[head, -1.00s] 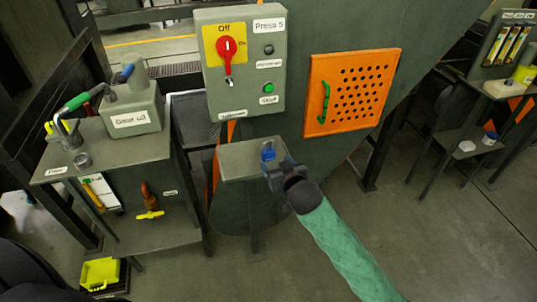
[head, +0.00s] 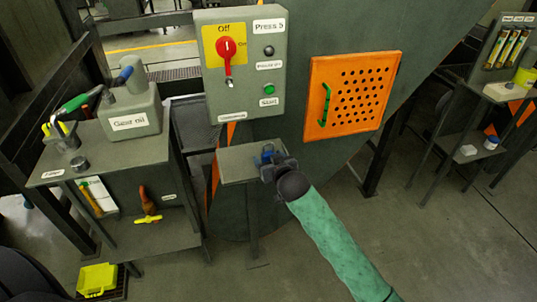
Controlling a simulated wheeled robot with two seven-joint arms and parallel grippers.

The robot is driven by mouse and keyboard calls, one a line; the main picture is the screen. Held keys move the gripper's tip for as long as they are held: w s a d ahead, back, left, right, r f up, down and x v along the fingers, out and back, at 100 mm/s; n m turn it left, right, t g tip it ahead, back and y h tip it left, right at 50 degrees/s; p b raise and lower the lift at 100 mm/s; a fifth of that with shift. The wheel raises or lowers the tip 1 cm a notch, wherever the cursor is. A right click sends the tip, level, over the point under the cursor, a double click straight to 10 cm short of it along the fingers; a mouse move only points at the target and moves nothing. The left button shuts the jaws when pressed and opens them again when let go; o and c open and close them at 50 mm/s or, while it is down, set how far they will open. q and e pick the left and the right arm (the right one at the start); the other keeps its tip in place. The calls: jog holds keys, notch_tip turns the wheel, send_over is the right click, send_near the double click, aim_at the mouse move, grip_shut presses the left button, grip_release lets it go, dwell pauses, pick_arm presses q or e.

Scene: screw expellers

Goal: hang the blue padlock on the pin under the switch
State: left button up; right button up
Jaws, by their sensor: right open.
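The blue padlock (head: 267,152) stands on the small grey shelf (head: 234,167) below the switch box. My right gripper (head: 269,164) is open right at the padlock and partly covers it; I cannot tell whether the fingers touch it. The red rotary switch (head: 227,50) on its yellow plate points down from the "Off" label. The small pin (head: 230,84) shows just under the switch handle, with nothing hanging on it. My left gripper is not in view.
The switch box (head: 240,100) also carries a green button (head: 268,90). An orange perforated door (head: 352,95) is to the right. A side table with a "Gear oil" can (head: 132,112) stands at the left.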

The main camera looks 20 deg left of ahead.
jog(key=c, duration=1)
jog(key=shift+o, duration=0.2)
jog(key=shift+r, duration=0.15)
jog(key=shift+s+d+r+p, duration=0.3)
jog(key=shift+s+r+p, duration=0.1)
jog(key=shift+r+p, duration=0.4)
jog(key=shift+s+d+r+p, duration=0.25)
jog(key=shift+s+r+p, duration=0.2)
jog(key=shift+r+p, duration=0.35)
jog(key=shift+s+d+r+p, duration=0.3)
jog(key=shift+s+r+p, duration=0.1)
jog(key=shift+r+p, duration=0.4)
